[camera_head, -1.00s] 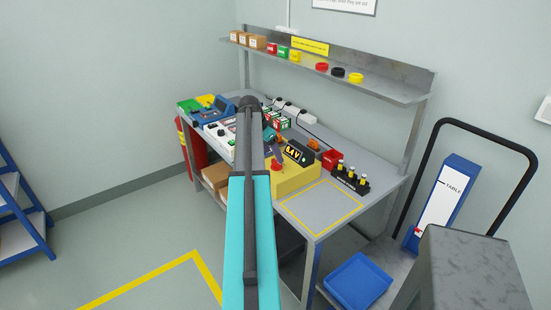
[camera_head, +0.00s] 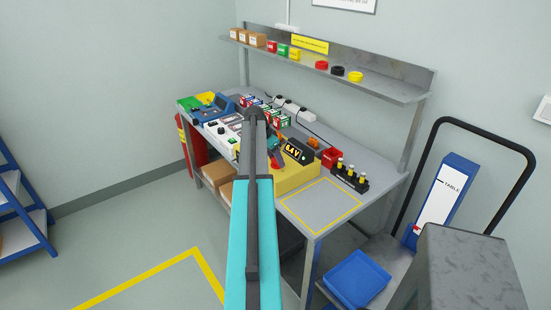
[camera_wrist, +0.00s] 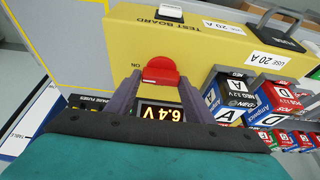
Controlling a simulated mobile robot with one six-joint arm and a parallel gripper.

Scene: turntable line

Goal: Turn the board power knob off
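The yellow test board (camera_head: 300,178) sits on the workbench, its display lit with about "6.4V". In the wrist view the board (camera_wrist: 120,40) appears upside down, with its "TEST BOARD" label. The red knob (camera_wrist: 161,71) is on the board, with small lettering beside it that looks like "ON". My gripper (camera_wrist: 160,80) has its two purple fingers apart, one on each side of the knob. The fingertips are close to the knob's sides; contact cannot be made out. The lit display (camera_wrist: 161,112) shows between the fingers. My arm hides part of the board's left side in the head view.
Labelled battery boxes (camera_wrist: 232,95) stand close to the board. A black holder with yellow-topped bottles (camera_head: 349,177) and a red bin (camera_head: 332,158) are to its right. A yellow-outlined bench area (camera_head: 320,205) is clear. A shelf (camera_head: 330,70) runs above.

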